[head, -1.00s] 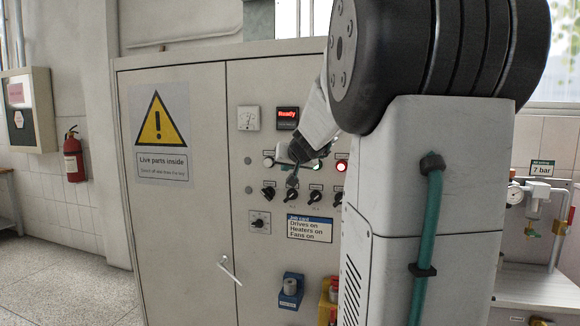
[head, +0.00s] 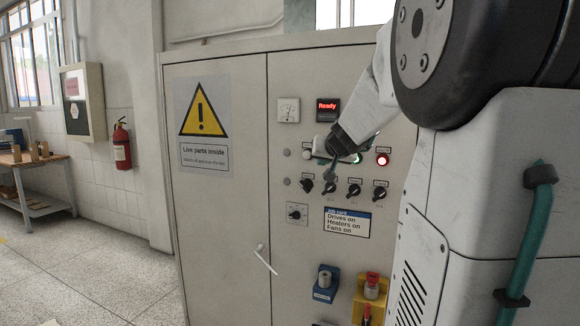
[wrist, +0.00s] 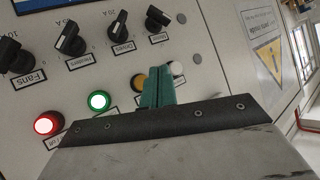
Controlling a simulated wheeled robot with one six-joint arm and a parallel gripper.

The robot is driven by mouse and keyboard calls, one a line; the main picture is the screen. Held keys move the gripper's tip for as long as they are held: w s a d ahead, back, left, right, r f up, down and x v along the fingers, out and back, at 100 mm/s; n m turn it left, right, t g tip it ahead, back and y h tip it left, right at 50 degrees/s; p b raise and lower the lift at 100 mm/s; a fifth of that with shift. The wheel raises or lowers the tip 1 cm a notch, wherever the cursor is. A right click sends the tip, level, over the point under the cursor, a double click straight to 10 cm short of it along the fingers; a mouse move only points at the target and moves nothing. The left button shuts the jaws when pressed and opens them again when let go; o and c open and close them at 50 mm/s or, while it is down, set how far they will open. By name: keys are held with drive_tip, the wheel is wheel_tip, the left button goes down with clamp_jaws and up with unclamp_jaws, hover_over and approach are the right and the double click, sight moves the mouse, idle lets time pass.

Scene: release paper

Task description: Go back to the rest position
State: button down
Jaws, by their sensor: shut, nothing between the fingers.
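My gripper (head: 334,165) is in front of the grey control cabinet (head: 220,255), near its row of lamps and knobs. In the wrist view its teal fingers (wrist: 158,88) are together with nothing between them. They overlap a yellow lamp (wrist: 138,82) in that view; I cannot tell whether they touch the panel. A lit red lamp (head: 383,159) and a lit green lamp (wrist: 99,101) are beside the gripper. Several black rotary knobs (head: 354,190) are below it in the head view. The display (head: 327,110) reads "Ready". My arm hides the cabinet's right part.
A job card (head: 347,222) sits under the knobs. A blue block (head: 326,284) and a yellow-and-red block (head: 371,292) stick out lower down. A door handle (head: 264,258) protrudes. A fire extinguisher (head: 121,145) and a workbench (head: 35,170) are at left. The floor (head: 90,270) there is clear.

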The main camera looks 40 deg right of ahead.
drive_tip(key=s+a+f+n+g+y, duration=0.1)
drive_tip(key=s+a+f+g+y, duration=0.15)
drive_tip(key=a+f, duration=0.45)
drive_tip(key=s+a+f+n+g+y, duration=0.15)
drive_tip(key=s+a+f+y, duration=0.25)
drive_tip(key=a, duration=0.7)
drive_tip(key=s+a+f+n+g, duration=0.2)
drive_tip(key=s+a+n, duration=0.1)
drive_tip(key=s+a, duration=0.6)
drive_tip(key=s+a+f+n+g, duration=0.3)
drive_tip(key=s+a, duration=0.6)
drive_tip(key=a, duration=0.1)
drive_tip(key=shift+s+a+f+g, duration=0.2)
drive_tip(key=shift+a+f+g, duration=0.05)
drive_tip(key=shift+g, duration=0.05)
